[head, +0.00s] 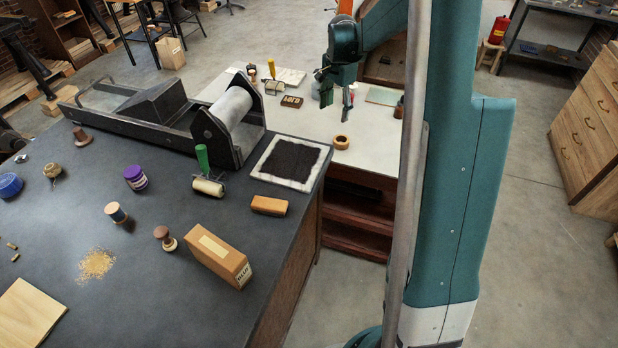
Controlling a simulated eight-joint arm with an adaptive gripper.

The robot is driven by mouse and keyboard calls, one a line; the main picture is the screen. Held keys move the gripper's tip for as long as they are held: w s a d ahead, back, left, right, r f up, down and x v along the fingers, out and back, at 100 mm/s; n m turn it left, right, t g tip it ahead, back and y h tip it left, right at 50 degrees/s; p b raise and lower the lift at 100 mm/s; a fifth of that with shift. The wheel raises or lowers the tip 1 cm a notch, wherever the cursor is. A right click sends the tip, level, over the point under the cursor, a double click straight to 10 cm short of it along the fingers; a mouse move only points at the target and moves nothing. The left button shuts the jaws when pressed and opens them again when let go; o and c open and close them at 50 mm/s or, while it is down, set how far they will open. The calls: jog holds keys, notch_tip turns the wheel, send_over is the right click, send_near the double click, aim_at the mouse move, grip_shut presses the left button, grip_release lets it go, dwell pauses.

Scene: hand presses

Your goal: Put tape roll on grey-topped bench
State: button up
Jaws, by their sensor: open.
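The tape roll (341,142), a small tan ring with a dark centre, lies flat near the front edge of the pale, off-white bench top (372,158). My gripper (336,99) is above the same bench, behind the roll and apart from it. Its fingers are spread and nothing shows between them. The large dark grey bench top (150,255) fills the left and front of the view.
On the dark bench stand a roller press (235,108), an inked slab (290,160), a green-handled brayer (203,175), a cardboard box (217,257) and a tan block (269,205). A wooden stamp block (291,101) lies left of my gripper. Bare surface surrounds the tape roll.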

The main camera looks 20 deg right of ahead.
jog(key=s+a+r+n+t, duration=0.3)
jog(key=s+a+r+n, duration=0.5)
jog(key=s+a+r, duration=0.85)
jog(key=s+a+f+n+t, duration=0.1)
jog(key=s+a+n, duration=0.3)
jog(key=s, duration=0.6)
jog(key=s+a+f+n+t, duration=0.2)
jog(key=s+a+f+n, duration=0.1)
jog(key=s+a, duration=0.5)
jog(key=s, duration=0.2)
jog(key=shift+s+n, duration=0.35)
jog(key=shift+n, duration=0.05)
